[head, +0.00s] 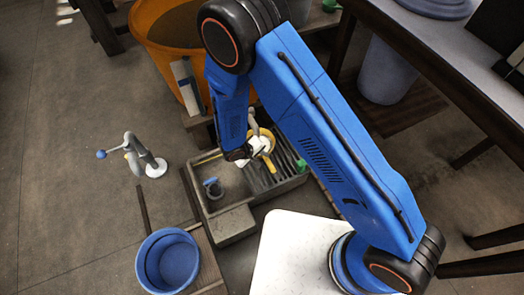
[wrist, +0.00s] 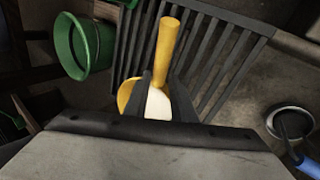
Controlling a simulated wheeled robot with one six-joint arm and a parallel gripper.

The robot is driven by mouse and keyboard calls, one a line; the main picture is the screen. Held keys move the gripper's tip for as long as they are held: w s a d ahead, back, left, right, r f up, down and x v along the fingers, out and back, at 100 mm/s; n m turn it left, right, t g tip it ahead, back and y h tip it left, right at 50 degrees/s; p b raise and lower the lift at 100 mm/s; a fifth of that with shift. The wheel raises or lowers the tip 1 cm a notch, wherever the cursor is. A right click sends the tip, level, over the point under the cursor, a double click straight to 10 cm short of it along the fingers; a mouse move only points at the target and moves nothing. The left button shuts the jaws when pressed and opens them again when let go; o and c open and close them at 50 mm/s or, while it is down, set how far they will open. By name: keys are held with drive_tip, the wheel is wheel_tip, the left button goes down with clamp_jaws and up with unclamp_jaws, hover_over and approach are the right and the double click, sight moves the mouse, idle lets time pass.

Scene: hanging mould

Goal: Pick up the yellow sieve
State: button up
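The yellow sieve lies on the ribbed drainer of the sink unit in the head view (head: 270,163), partly hidden by my arm. In the wrist view, its yellow handle (wrist: 167,45) points away from me, and its yellow rim and white bowl show nearer. My gripper (wrist: 163,77) has its two dark fingers apart, one on each side of the sieve where the handle meets the bowl. I cannot tell whether either finger touches it. In the head view, my gripper (head: 240,155) is low over the sink beside the sieve.
The grey sink unit (head: 236,222) has a basin holding a small dark cup (head: 213,190). A blue bucket (head: 168,262) stands in front, a large orange tub (head: 160,45) behind. A grey tap-like object (head: 138,152) stands left on open floor.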

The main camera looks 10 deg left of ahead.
sight(266, 158)
drive_tip(key=shift+x, duration=2.35)
drive_tip(key=shift+s+d, duration=0.1)
drive_tip(key=shift+d, duration=0.05)
clamp_jaws()
drive_tip(key=shift+r, duration=0.2)
